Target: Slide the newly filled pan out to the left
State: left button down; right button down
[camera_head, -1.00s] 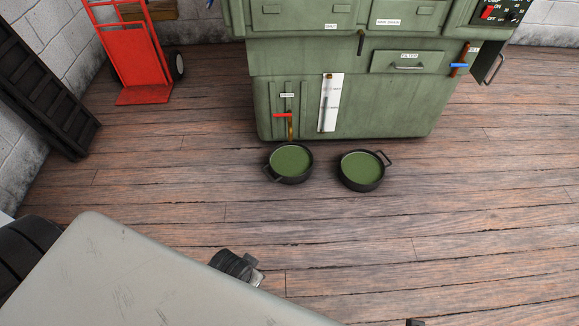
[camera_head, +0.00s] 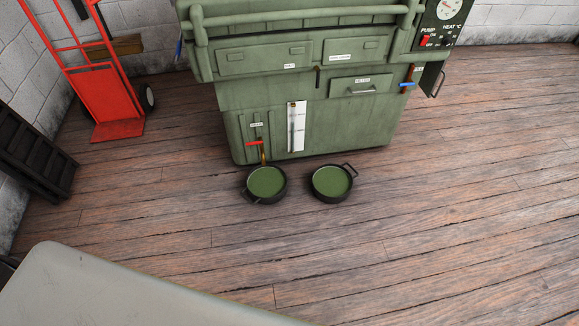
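Two dark round pans stand side by side on the wooden floor in front of the green machine. The left pan (camera_head: 266,183) sits below the red-handled drain valve (camera_head: 256,144) and holds green liquid close to its rim. The right pan (camera_head: 331,182) also holds green liquid, with a handle at its upper right. A small gap separates the pans. Neither gripper shows in the current view.
The green machine (camera_head: 345,125) stands behind the pans. A red hand truck (camera_head: 108,95) is at the upper left and a dark slatted object (camera_head: 38,155) at the left wall. The wooden floor (camera_head: 150,210) left of the pans is clear.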

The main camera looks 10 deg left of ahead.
aim_at(267, 185)
jog(key=i+l+u, duration=0.25)
jog(key=i+l, duration=0.35)
jog(key=i, duration=0.3)
jog(key=i+l+u, duration=0.2)
jog(key=i+l, duration=0.55)
jog(key=i, duration=0.05)
